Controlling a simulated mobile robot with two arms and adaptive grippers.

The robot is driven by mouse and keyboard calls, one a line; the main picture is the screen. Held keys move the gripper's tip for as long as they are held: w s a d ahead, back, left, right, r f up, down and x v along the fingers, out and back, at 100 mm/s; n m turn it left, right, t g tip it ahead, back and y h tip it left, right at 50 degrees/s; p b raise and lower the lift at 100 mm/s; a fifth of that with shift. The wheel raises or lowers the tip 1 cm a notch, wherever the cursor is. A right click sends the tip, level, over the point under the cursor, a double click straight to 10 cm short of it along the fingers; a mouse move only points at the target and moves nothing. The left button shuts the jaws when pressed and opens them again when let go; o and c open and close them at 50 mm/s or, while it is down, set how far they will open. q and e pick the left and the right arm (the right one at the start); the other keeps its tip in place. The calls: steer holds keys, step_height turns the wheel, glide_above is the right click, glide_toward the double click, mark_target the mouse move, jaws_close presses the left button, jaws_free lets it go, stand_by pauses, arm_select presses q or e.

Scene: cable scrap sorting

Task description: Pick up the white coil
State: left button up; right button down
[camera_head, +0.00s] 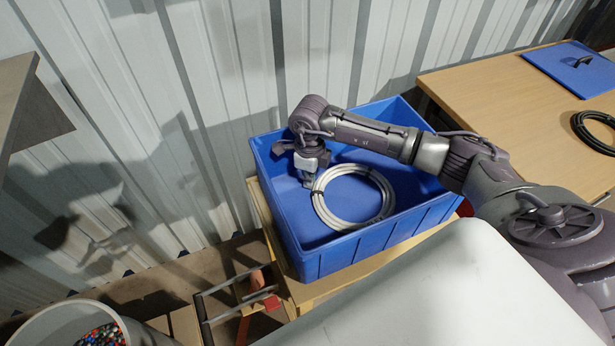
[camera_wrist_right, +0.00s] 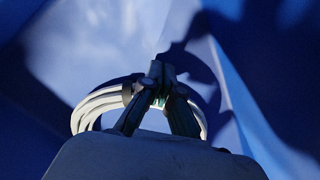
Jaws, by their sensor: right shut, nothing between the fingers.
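The white coil (camera_head: 322,208) is a ring of pale cable inside the blue crate (camera_head: 350,250). Dark ties band it. My right gripper (camera_head: 309,182) reaches down into the crate at the coil's left edge. In the right wrist view the fingertips (camera_wrist_right: 158,76) are together in front of the coil (camera_wrist_right: 95,106), close to its near strands, with nothing held between them. The fingers hide part of the coil there, and whether they touch it cannot be told. My left gripper is out of view.
The crate stands on a wooden table against a corrugated wall; its walls surround the gripper. At right, another table (camera_head: 465,90) holds a blue panel with a handle (camera_head: 560,72) and a black coil (camera_head: 579,128). A bucket of colourful bits (camera_head: 50,320) stands at lower left.

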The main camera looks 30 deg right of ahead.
mark_target(327, 193)
steer(key=s+d, duration=0.1)
steer(key=s, duration=0.1)
steer(key=s+d, duration=0.2)
